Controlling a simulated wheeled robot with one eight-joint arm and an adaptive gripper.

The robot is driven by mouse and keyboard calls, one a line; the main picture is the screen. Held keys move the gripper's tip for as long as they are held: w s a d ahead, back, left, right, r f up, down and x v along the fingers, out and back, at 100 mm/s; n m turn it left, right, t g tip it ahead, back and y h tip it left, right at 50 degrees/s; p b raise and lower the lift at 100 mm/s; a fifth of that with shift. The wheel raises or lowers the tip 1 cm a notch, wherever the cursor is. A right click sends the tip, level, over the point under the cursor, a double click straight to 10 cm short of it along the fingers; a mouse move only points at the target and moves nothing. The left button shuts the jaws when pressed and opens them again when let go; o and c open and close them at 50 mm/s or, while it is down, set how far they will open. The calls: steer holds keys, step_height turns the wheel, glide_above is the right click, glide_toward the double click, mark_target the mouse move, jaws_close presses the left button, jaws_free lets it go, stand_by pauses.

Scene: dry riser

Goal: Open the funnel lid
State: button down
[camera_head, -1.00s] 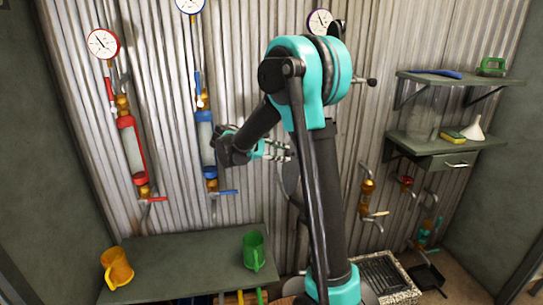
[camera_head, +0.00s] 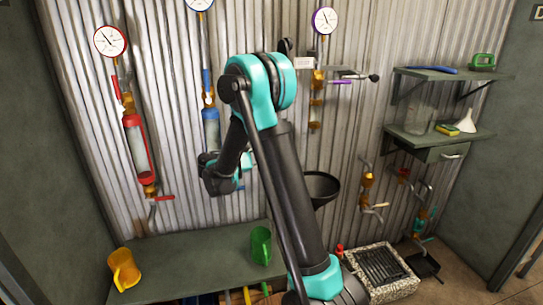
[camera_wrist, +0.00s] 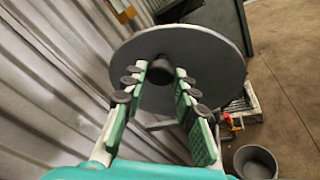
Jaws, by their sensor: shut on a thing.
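The funnel lid (camera_wrist: 205,55) is a large grey disc that fills the upper middle of the wrist view. A dark round knob (camera_wrist: 160,68) stands out from its middle. My gripper (camera_wrist: 159,82) has its fingers on both sides of the knob and is shut on it. In the head view my gripper (camera_head: 240,180) is partly hidden behind my arm, left of the funnel. The black funnel (camera_head: 322,188) shows just right of my arm with its dark, hollow inside in view. I cannot make out the lid in the head view; my arm covers that part.
Pipes with a red sight tube (camera_head: 137,148) and a blue one (camera_head: 210,128) line the corrugated wall. A floor drain (camera_head: 382,268) and shelves (camera_head: 430,140) are at right.

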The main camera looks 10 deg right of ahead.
steer(key=c, duration=1.2)
jaws_free()
steer(key=shift+a, duration=0.1)
steer(key=f+v, duration=0.1)
steer(key=v, duration=1)
steer(key=shift+a+r, duration=0.35)
steer(key=shift+r, duration=0.15)
steer(key=shift+s, duration=0.1)
